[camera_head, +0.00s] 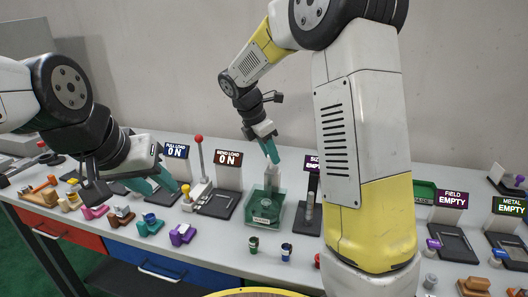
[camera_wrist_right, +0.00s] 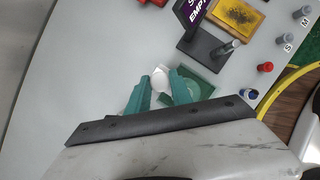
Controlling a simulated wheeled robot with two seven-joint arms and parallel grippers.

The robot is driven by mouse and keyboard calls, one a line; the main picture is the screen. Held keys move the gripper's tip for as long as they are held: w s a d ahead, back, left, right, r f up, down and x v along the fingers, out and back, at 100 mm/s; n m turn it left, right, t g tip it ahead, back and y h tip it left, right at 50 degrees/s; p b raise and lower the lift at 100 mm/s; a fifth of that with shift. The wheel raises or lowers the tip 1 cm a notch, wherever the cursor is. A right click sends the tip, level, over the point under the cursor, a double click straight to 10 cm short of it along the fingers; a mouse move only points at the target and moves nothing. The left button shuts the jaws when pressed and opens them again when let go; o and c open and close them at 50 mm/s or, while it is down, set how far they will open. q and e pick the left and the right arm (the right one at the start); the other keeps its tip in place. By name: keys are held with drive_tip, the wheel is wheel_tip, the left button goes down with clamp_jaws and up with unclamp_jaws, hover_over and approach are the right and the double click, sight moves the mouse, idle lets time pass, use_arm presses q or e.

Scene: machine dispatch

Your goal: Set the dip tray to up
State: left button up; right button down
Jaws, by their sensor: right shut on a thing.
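The dip station is a green see-through tank (camera_head: 264,207) with a label on its front, standing mid-table. A pale grey block or handle (camera_head: 273,174) rises over its back part; I take it to belong to the dip tray. My right gripper (camera_head: 273,158) reaches down from above and is shut on this handle. The tray's height inside the tank is hard to tell. My left gripper (camera_head: 157,182) is open and empty at the left, over the table.
A lever with a red knob (camera_head: 199,150) stands left of the tank, beside the bend load sign (camera_head: 228,158). A dark post stand (camera_head: 309,205) is close on the right. Small green (camera_head: 253,244) and blue (camera_head: 286,251) parts stand in front. Several coloured parts lie at the left.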

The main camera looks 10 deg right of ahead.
idle(0.9)
wheel_tip(320, 180, up, 8)
drive_tip(key=shift+w+f, duration=0.1)
drive_tip(key=shift+f, duration=0.05)
drive_tip(key=c, duration=1.4)
unclamp_jaws()
drive_tip(key=shift+o, duration=1.3)
drive_tip(key=v, duration=0.7)
drive_tip(key=shift+a+r, duration=0.2)
drive_tip(key=shift+r, duration=0.1)
